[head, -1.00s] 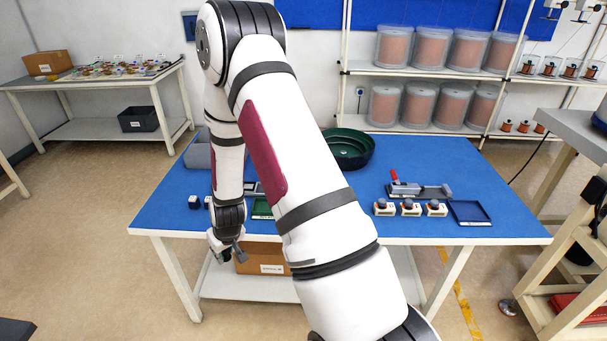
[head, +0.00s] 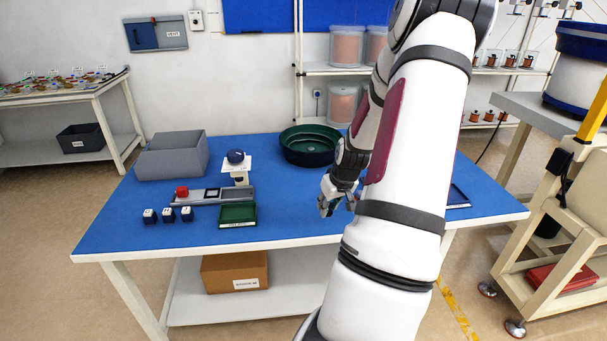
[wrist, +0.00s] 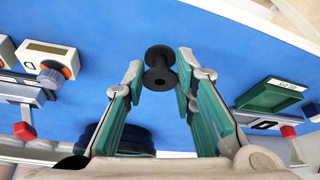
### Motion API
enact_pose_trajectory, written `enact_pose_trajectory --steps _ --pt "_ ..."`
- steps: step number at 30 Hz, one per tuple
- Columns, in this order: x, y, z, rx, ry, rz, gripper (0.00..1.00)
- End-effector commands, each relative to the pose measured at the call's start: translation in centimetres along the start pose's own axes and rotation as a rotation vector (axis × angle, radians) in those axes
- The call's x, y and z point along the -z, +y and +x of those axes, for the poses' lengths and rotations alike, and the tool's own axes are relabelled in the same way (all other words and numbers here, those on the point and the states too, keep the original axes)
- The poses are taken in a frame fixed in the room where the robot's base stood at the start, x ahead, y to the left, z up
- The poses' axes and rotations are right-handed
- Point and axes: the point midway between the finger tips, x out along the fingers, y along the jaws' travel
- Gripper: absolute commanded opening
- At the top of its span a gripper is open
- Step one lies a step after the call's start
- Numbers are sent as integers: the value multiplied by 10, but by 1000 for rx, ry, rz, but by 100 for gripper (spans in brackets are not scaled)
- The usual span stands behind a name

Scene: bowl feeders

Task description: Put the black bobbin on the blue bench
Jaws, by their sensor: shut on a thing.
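The black bobbin (wrist: 160,68) is between the two fingers of my gripper (wrist: 160,80) in the wrist view, near their tips. My gripper is shut on it. In the head view my gripper (head: 337,200) is over the blue bench (head: 290,222), right of the green tray, with its fingers pointing down. The bobbin cannot be made out there. The blue bench top also fills the wrist view (wrist: 225,50) behind the bobbin. I cannot tell how far the bobbin is above it.
The bench holds a grey bin (head: 172,158), a green bowl (head: 310,147), a red-knobbed fixture (head: 210,195), a green tray (head: 238,215) and several small blue-and-white blocks (head: 168,214). Bare blue surface lies between the green tray and the dark blue tray (head: 458,196). My arm hides part of the right side.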

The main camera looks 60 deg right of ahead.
Motion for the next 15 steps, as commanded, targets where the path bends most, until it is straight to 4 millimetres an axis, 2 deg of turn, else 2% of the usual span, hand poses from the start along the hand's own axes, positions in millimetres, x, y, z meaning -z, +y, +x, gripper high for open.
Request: enact_pose_trajectory --steps 3,7,10,15 --pt "-7 18 -3 -9 2 21 6" --pt "-8 23 -4 -12 1 26 6" --pt "0 12 1 -12 1 23 6" --pt "21 -19 14 -11 2 19 6"
